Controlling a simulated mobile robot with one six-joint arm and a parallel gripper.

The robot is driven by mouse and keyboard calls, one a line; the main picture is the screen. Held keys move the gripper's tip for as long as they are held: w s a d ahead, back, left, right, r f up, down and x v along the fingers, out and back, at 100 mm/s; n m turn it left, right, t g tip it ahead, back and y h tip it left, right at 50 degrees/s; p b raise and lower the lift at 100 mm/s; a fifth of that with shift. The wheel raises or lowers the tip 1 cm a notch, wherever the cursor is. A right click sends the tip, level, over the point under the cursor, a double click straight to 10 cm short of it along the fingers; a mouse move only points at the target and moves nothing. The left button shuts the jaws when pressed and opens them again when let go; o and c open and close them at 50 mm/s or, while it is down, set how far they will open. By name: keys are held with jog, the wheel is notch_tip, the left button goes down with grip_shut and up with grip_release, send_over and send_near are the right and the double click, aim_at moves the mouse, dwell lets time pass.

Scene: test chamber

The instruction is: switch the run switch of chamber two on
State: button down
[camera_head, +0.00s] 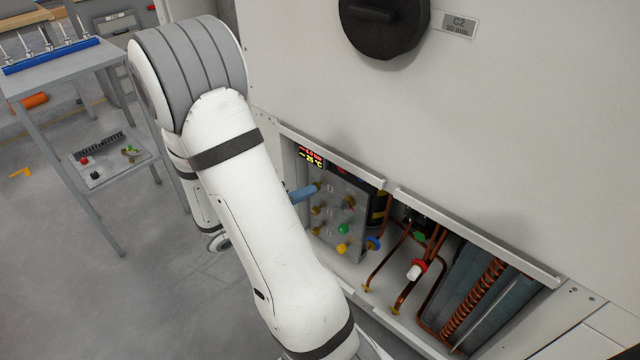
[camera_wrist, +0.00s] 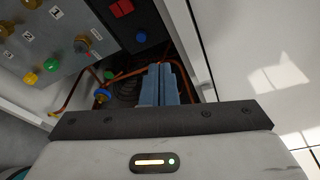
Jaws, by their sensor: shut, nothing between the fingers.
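The grey control panel (camera_head: 335,215) stands in an open bay low in the white cabinet. It carries brass-coloured switches beside small numbered labels, a green button (camera_head: 344,229) and a yellow button (camera_head: 341,248). In the wrist view the panel (camera_wrist: 60,40) fills the upper left, with labels 1, 2 and 3 legible. I cannot tell which switch is the run switch of chamber two, or its position. My gripper's blue fingers (camera_head: 303,193) reach in at the panel's upper left in the head view. In the wrist view the fingers (camera_wrist: 160,85) are together and empty; contact is unclear.
Copper pipes, a red-and-white valve (camera_head: 416,270) and a blue handwheel (camera_head: 373,243) lie right of the panel. The bay has a raised metal edge (camera_head: 480,238). A black knob (camera_head: 384,22) and a C2 plate (camera_head: 459,25) are above. A grey trolley (camera_head: 60,65) stands left.

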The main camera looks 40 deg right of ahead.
jog(key=w+f+n+t+h+b, duration=0.1)
jog(key=w+f+n+t, duration=0.2)
jog(key=f+n, duration=0.2)
jog(key=shift+w+n+b, duration=0.3)
jog(key=shift+n, duration=0.5)
jog(key=shift+d+f, duration=0.15)
jog(key=w+d+b, duration=0.1)
jog(key=d+b, duration=0.3)
jog(key=d, duration=1)
jog(key=shift+w, duration=0.15)
